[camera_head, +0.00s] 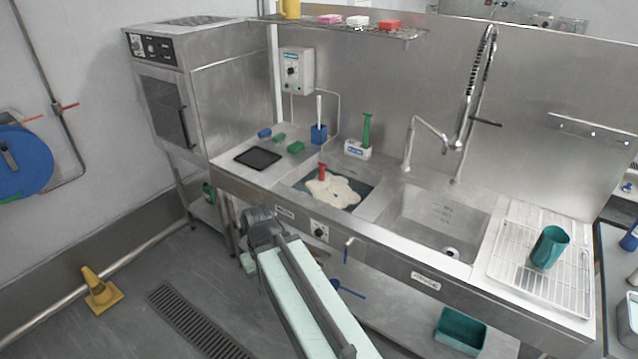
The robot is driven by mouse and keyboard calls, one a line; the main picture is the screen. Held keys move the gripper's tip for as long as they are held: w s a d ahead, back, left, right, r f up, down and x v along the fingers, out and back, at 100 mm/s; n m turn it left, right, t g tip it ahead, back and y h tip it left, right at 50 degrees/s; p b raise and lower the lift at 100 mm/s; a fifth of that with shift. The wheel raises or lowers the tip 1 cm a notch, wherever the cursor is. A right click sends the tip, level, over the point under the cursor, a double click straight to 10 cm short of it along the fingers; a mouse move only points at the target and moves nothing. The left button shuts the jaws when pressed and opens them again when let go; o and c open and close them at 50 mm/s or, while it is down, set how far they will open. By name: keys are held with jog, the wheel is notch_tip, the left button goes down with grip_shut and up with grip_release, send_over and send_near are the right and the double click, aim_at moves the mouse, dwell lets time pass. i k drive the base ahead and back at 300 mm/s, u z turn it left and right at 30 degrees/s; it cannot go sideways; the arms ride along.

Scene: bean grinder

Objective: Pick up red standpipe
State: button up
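The red standpipe (322,171) is a short red upright tube in the left sink basin (367,196). It rises at the back edge of a cream-coloured patch, which may be cloth or foam, over dark green. Its lower end is hidden. My arm reaches up from the bottom of the picture. Its dark grey end, with my gripper (260,222), is in front of the counter, left of and nearer than the standpipe, and clearly apart from it. The fingers are too small and unclear to show whether they are open.
A black tray (258,158), green and blue items and a blue holder (318,134) stand left of the basin. A white box with a green-handled brush (366,130) stands behind it. The tall tap (470,95) and empty right basin (435,222) are to the right.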

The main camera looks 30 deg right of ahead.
aim_at(322, 165)
jog(key=k, duration=1.15)
jog(key=z, duration=0.3)
jog(key=i, duration=0.95)
jog(key=z, duration=0.6)
jog(key=i, duration=1.25)
jog(key=u, duration=2.9)
jog(key=i, duration=2.3)
jog(key=z, duration=0.05)
